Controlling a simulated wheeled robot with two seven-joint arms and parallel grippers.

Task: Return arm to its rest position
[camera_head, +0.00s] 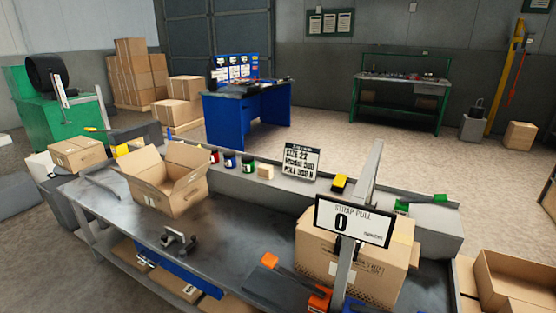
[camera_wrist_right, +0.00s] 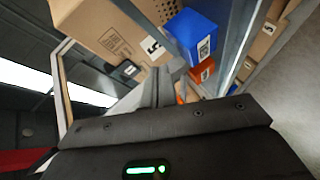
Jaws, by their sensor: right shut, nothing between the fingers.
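My right gripper (camera_wrist_right: 165,75) shows in the right wrist view. Its grey fingers are together with nothing held between them. It is near a blue box with a label (camera_wrist_right: 195,38) and a cardboard box (camera_wrist_right: 110,35), and I see no grip on either. In the head view neither of my grippers shows. The grey workbench (camera_head: 245,235) there has a closed cardboard box (camera_head: 350,262) at the right, behind a sign reading STRAP PULL 0 (camera_head: 353,221).
An open cardboard box (camera_head: 165,178) stands on the bench's left. A small dark metal fixture (camera_head: 178,240) sits near the front edge. Open cartons (camera_head: 515,280) stand at far right. The bench middle is clear.

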